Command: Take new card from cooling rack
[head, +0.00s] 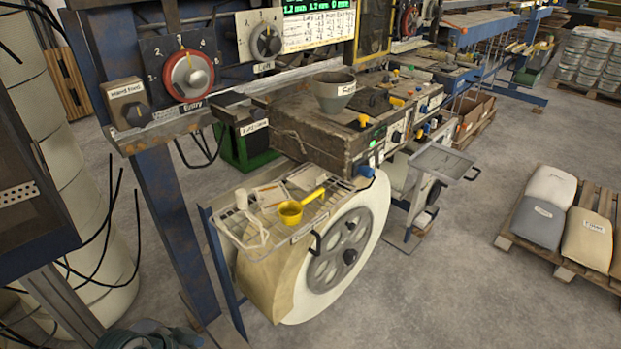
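A wire rack tray (331,207) sits on top of the machine beside the large spoked wheel, in the lower middle of the head view. Small flat pale pieces that look like cards (270,194) lie on it, one with orange marks. They are too small to read, and I cannot tell which is the new card. A yellow scoop (290,212) lies on the rack in front of them, and a pale object (243,200) stands at its left end. Neither of my grippers is in view.
A spoked wheel (338,255) with a handle is just below the rack. A blue post (168,210) stands to its left. A grey funnel (335,92) is on the machine behind. An empty grey tray (441,160) is to the right. The floor at right is open up to a pallet of sacks.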

